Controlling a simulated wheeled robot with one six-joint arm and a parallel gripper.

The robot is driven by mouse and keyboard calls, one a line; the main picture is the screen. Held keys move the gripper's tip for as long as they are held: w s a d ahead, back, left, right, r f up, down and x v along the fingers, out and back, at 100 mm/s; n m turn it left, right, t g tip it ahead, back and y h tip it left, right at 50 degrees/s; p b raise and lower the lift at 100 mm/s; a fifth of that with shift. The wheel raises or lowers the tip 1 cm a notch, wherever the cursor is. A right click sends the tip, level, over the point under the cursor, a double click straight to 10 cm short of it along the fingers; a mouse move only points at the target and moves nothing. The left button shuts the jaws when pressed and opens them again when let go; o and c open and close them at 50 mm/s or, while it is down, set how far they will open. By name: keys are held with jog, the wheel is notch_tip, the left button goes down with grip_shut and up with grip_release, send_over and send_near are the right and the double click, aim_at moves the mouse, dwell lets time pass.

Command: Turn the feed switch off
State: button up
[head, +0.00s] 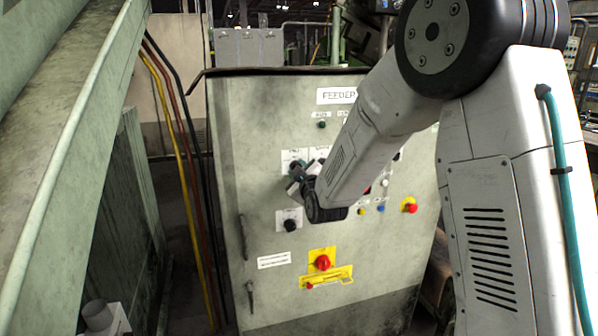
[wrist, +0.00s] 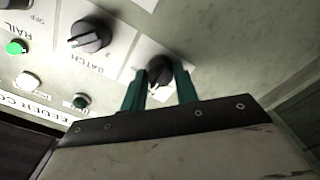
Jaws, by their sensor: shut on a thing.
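My gripper (head: 298,182) is at the upper left part of the grey feeder panel. In the wrist view its two green fingers (wrist: 161,80) stand either side of a black rotary switch (wrist: 160,68) on a pale plate and are shut on it. A white pointer mark shows on this switch near its lower edge. Its label cannot be read, so I cannot confirm from the lettering that it is the feed switch. In the head view my gripper hides this switch.
A black BATCH switch (wrist: 90,35) and a lit green button (wrist: 16,47) are beside it. The cabinet (head: 240,130) also carries a lower black switch (head: 290,225), a red knob on yellow (head: 322,262) and a red button (head: 410,206). A green-grey machine beam (head: 75,110) stands at left.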

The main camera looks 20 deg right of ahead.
jog(key=o, duration=1)
jog(key=s, duration=0.7)
jog(key=shift+s, duration=0.4)
